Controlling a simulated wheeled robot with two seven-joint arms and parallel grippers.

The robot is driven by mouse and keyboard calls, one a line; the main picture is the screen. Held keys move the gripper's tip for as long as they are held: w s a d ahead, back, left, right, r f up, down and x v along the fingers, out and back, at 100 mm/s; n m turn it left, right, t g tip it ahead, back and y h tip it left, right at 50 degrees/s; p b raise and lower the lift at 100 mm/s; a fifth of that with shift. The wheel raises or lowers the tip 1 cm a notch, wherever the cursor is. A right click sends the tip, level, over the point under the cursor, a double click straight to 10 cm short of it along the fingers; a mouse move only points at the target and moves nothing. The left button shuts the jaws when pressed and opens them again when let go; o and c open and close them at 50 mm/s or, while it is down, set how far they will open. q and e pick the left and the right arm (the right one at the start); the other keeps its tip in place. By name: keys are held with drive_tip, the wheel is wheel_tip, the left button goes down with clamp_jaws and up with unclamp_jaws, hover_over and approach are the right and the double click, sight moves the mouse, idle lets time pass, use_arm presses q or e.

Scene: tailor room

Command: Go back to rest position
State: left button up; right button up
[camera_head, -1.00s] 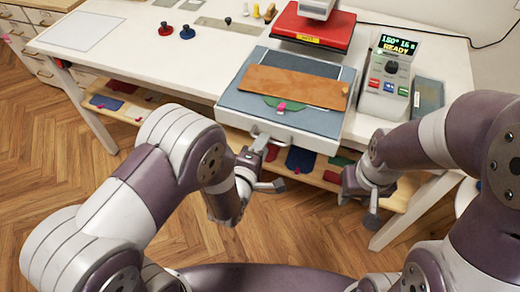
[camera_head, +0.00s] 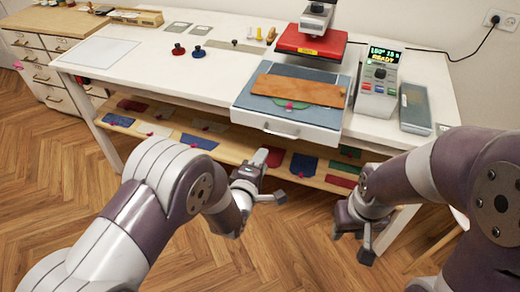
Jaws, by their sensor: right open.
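My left gripper (camera_head: 271,178) is in front of the table, in the lower middle of the head view. Its two fingers stand apart with nothing between them. My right gripper (camera_head: 351,246) is to the right of it, over the floor in front of the table. It points down, open and empty. Both grippers are apart from the heat press (camera_head: 285,129) and the table.
The white table (camera_head: 190,75) holds the press, with a brown leather piece (camera_head: 298,89) on its lower plate, and a control box (camera_head: 379,80). A shelf (camera_head: 228,150) with coloured fabric pieces runs below. Wooden floor (camera_head: 60,185) lies clear at left.

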use_arm(q)
drive_tip(key=shift+s, duration=0.1)
drive_tip(key=s+a+f+m+g+y, duration=0.3)
drive_tip(key=s+a+f+m+g, duration=0.35)
drive_tip(key=s+m+g, duration=0.45)
drive_tip(key=s+a+r+m+g+y+p, duration=0.1)
drive_tip(key=s+a+r+m+g, duration=0.1)
drive_tip(key=s+a+r, duration=0.6)
drive_tip(key=a+r+m, duration=0.1)
drive_tip(key=a, duration=0.2)
drive_tip(key=shift+s+r+m+y, duration=0.3)
drive_tip(key=shift+s+r+y, duration=0.1)
